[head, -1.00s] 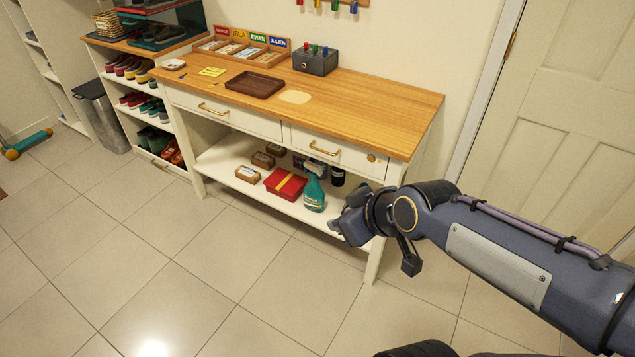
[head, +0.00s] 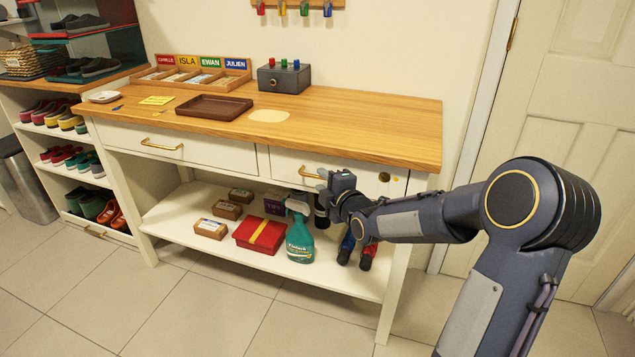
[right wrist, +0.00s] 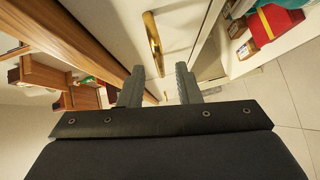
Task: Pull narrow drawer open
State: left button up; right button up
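The narrow drawer (head: 345,175) is the right one under the wooden bench top and looks shut. Its brass bar handle (head: 311,172) sits left of my right gripper (head: 326,180), which is at the drawer front. In the right wrist view the handle (right wrist: 152,38) stands upright in the picture, beyond the tips of my right gripper (right wrist: 160,82). The two fingers are apart with nothing between them, and the handle lines up with the gap, nearer the left finger. I cannot tell any contact. My left gripper is not in view.
The wider drawer (head: 180,146) is shut on the left. The lower shelf (head: 190,220) holds a red box (head: 260,234), a teal spray bottle (head: 300,240) and small boxes. A dark tray (head: 214,107) and grey box (head: 285,78) stand on the bench top (head: 350,125).

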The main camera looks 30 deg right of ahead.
aim_at(319, 178)
jog(key=shift+w+d+f, duration=0.1)
jog(key=shift+w+f, duration=0.05)
jog(key=shift+w, duration=0.75)
jog(key=shift+w+f, duration=0.1)
jog(key=shift+w, duration=0.8)
grip_shut()
